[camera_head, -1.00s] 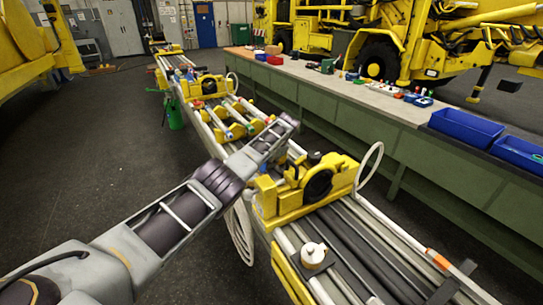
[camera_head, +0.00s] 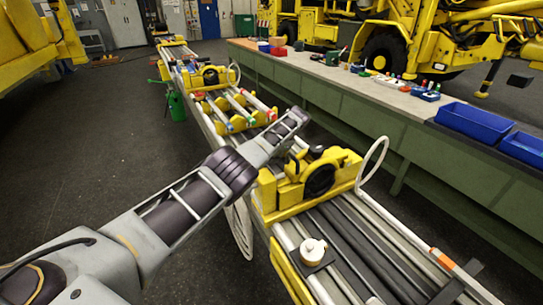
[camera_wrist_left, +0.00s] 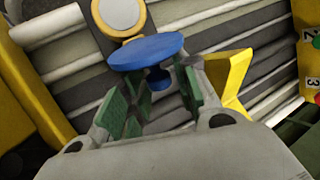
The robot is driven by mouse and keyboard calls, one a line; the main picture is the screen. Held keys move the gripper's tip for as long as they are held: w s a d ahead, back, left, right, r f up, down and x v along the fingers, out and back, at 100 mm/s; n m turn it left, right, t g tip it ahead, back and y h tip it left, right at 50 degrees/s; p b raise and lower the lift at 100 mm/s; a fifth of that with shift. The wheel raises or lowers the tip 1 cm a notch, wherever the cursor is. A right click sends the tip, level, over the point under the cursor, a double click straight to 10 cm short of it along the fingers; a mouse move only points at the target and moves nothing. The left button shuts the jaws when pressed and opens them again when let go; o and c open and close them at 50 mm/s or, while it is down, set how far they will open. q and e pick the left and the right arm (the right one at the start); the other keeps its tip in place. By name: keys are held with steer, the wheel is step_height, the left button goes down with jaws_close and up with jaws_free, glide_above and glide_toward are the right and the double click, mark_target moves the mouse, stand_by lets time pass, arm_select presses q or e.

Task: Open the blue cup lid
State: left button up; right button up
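The blue cup lid (camera_wrist_left: 146,51) shows in the left wrist view as a round disc with a small blue knob (camera_wrist_left: 159,79) on its near side. A silver disc with a yellow rim (camera_wrist_left: 122,14) is just beyond it. My left gripper (camera_wrist_left: 155,98) is open, its green-padded fingers on either side of the knob, with visible gaps to it. In the head view my left gripper (camera_head: 299,115) reaches over the long boom; I cannot make out the lid there. Whether the lid is seated on a cup cannot be told. My right gripper is not in view.
A white capped container (camera_head: 312,251) sits nearer. A green bench (camera_head: 385,130) with blue bins (camera_head: 473,122) runs along the right.

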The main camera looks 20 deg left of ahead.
arm_select(q)
steer(key=shift+o, duration=0.4)
steer(key=v, duration=1.2)
steer(key=shift+s, duration=0.15)
stand_by(0.7)
